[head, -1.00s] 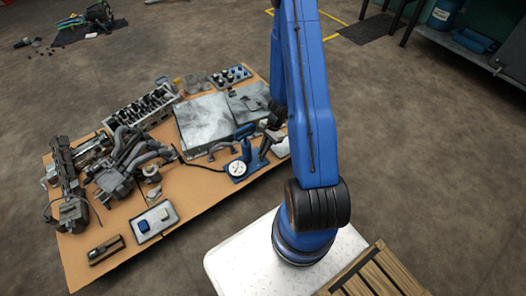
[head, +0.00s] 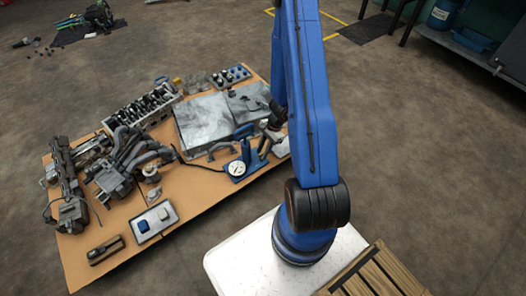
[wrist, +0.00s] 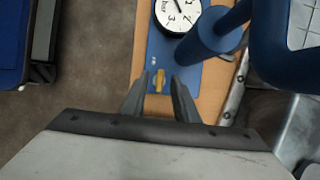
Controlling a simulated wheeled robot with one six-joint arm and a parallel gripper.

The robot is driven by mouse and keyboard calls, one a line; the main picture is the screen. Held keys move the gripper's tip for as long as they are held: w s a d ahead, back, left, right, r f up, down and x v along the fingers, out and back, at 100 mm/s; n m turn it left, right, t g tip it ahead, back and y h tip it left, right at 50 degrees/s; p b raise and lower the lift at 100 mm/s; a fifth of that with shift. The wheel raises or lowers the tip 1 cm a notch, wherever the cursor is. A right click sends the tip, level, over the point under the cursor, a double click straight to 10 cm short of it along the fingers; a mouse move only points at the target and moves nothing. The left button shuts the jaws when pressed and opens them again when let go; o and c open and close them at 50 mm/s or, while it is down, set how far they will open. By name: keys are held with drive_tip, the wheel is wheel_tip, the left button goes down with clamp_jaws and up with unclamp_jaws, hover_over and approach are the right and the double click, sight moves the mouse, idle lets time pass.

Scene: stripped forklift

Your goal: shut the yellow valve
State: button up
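The yellow valve (wrist: 159,79) is a small upright handle on the blue base plate of a pump, below a round white gauge (wrist: 177,16) in the wrist view. My gripper (wrist: 158,88) is open, with one dark finger on each side of the valve in that view. A gap shows between the valve and each finger; I cannot tell how far above it the fingertips are. In the head view the blue pump with its gauge (head: 237,168) stands at the table's right front. The valve is too small to make out there, and my arm partly hides my gripper.
The pump's blue cylinder (wrist: 211,37) and curved blue handle stand close to the right of the fingers in the wrist view. The tan table (head: 200,190) carries grey engine parts (head: 120,165) and a small tray (head: 154,221). Bare table lies in front of the pump.

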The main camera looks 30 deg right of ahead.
drive_tip(key=v, duration=1.7)
drive_tip(key=shift+d+r, duration=0.15)
drive_tip(key=s+a+r+n+h, duration=0.1)
drive_tip(key=a+r+n, duration=0.25)
drive_tip(key=r, duration=0.45)
drive_tip(key=s+a+r+n+t, duration=0.1)
drive_tip(key=a+r+n, duration=0.1)
drive_tip(key=a+r, duration=0.45)
drive_tip(key=s+a+r+n+h, duration=0.1)
drive_tip(key=a+r+n, duration=0.15)
drive_tip(key=r, duration=0.65)
drive_tip(key=s+a+r+n+t, duration=0.1)
drive_tip(key=s+a+r+n, duration=0.1)
drive_tip(key=s+r, duration=0.3)
drive_tip(key=s+a+r+n+t+h, duration=0.1)
drive_tip(key=s+a+r+n, duration=0.2)
drive_tip(key=s, duration=0.4)
drive_tip(key=s+a+r+n+t+h, duration=0.1)
drive_tip(key=s+a+r+n, duration=0.1)
drive_tip(key=s+r+n, duration=0.2)
wheel_tip(320, 180, up, 3)
drive_tip(key=shift+s+a+f+n+t, duration=0.2)
drive_tip(key=shift+s+a+n+t, duration=0.15)
drive_tip(key=shift+s, duration=0.75)
